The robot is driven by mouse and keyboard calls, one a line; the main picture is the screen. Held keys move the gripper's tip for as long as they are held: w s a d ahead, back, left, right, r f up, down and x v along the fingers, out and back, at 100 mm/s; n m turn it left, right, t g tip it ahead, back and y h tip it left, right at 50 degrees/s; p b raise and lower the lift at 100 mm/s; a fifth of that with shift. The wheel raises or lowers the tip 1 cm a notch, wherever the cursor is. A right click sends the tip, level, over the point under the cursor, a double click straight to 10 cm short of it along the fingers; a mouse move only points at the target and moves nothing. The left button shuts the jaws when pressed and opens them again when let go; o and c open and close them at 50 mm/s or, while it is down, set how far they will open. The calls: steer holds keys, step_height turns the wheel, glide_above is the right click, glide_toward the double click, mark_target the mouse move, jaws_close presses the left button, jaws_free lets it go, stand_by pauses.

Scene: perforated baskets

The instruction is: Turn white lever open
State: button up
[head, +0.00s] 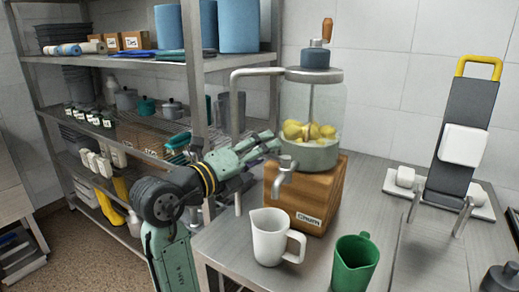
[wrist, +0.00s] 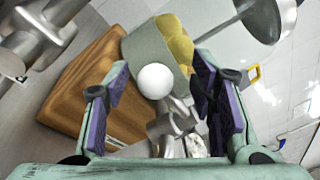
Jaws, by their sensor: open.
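A drink dispenser has a clear jar (head: 312,105) with yellow fruit, on a wooden base (head: 318,200). A metal tap (head: 284,172) sticks out of its front. In the wrist view a white round knob (wrist: 155,81), apparently the end of the white lever, shows in front of the jar (wrist: 148,48), with metal tap parts (wrist: 172,122) below it. I cannot make out the lever in the head view. My gripper (head: 268,145) is just left of the jar's lower part, above the tap. It is open, with the knob between its fingers (wrist: 160,76) in the wrist view; contact cannot be told.
A white pitcher (head: 270,240) stands in front of the base, below the tap. A green pitcher (head: 353,264) stands to its right. A black and white stand (head: 462,140) with a yellow handle is at the right. A loaded metal shelf (head: 135,125) is behind my arm.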

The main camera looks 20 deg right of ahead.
steer(key=shift+c, duration=0.5)
jaws_close()
stand_by(0.4)
